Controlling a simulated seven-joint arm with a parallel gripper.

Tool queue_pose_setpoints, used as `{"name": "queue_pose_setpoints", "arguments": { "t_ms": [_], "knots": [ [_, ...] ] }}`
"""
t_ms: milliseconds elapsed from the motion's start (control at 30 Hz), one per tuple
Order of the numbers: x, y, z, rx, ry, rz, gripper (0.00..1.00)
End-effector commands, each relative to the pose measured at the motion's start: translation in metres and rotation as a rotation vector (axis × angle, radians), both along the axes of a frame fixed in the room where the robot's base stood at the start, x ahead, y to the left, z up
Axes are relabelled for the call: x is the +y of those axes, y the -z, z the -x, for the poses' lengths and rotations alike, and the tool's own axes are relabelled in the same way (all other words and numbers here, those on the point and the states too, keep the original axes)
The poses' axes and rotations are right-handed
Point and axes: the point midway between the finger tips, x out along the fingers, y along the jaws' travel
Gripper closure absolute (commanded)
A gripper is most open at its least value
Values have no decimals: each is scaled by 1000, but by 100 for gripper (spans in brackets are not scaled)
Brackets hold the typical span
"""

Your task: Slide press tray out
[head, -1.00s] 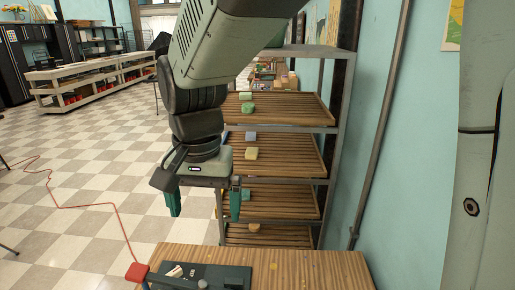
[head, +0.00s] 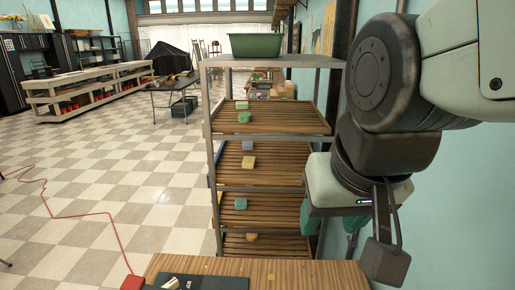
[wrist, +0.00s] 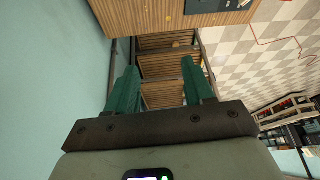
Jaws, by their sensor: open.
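The dark press (head: 200,284), apparently the one with the tray, lies on the wooden tabletop at the bottom edge of the head view, mostly cut off. In the wrist view its dark edge (wrist: 205,5) shows at the top. I cannot make out the tray as a separate part. My gripper (head: 332,228) hangs to the right, in front of the rack's right side and the wall, apart from the press. Its green fingers (wrist: 161,68) are spread and empty in the wrist view. Part of the fingers is hidden by my wrist in the head view.
A slatted rack (head: 265,172) with several soap bars stands behind the table (head: 310,272); a green basin (head: 256,45) is on top. The blue wall (wrist: 60,70) is close on the right. A red block (head: 132,283) with a cable is left. The floor left is open.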

Motion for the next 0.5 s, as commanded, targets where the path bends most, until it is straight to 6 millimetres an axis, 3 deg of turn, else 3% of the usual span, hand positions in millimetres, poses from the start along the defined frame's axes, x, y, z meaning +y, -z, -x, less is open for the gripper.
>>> {"name": "queue_pose_setpoints", "arguments": {
  "t_ms": [100,233,367,500],
  "knots": [
    [37,31,-27,85,-64,-8,47],
    [81,70,-47,161,-119,-7,47],
    [127,118,-53,235,-171,9,47],
    [174,176,-45,309,-223,42,47]
  ]
}}
